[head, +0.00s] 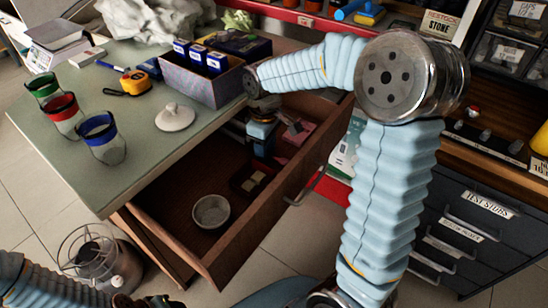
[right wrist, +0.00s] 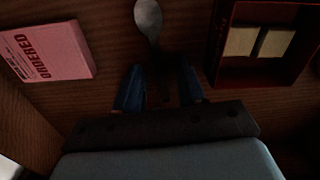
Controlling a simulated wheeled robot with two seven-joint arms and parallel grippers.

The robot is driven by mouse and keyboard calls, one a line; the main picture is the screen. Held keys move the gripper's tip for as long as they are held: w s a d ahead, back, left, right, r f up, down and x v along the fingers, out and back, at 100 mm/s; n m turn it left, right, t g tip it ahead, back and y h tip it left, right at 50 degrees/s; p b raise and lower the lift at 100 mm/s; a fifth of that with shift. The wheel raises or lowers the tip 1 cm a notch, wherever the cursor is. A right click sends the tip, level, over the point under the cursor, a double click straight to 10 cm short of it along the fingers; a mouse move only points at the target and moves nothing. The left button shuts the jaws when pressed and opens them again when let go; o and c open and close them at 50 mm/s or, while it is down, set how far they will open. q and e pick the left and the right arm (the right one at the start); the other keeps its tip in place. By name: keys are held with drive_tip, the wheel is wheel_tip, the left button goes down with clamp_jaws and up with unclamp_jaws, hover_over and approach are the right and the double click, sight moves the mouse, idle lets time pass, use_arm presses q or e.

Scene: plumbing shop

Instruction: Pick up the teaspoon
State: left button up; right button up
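The teaspoon (right wrist: 148,20) lies on the drawer's wooden floor in the right wrist view, its metal bowl toward the top. Its handle runs down into the dark between the fingers and is hard to make out there. My right gripper (right wrist: 160,88) is open, with one blue fingertip on either side of the handle line. I cannot tell if it touches the spoon. In the head view my right gripper (head: 262,138) reaches down into the open drawer (head: 175,205), and the teaspoon is not discernible there. My left arm enters at the bottom left; its gripper is not visible.
A pink "ORDERED" pad (right wrist: 45,52) lies left of the fingers, and a dark red box (right wrist: 218,70) with pale blocks lies right. A small round bowl (head: 211,211) sits in the drawer's front. The bench top (head: 140,125) above holds glasses, a lid and a divided box.

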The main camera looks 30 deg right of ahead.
drive_tip(key=shift+f, duration=0.1)
clamp_jaws()
idle(0.3)
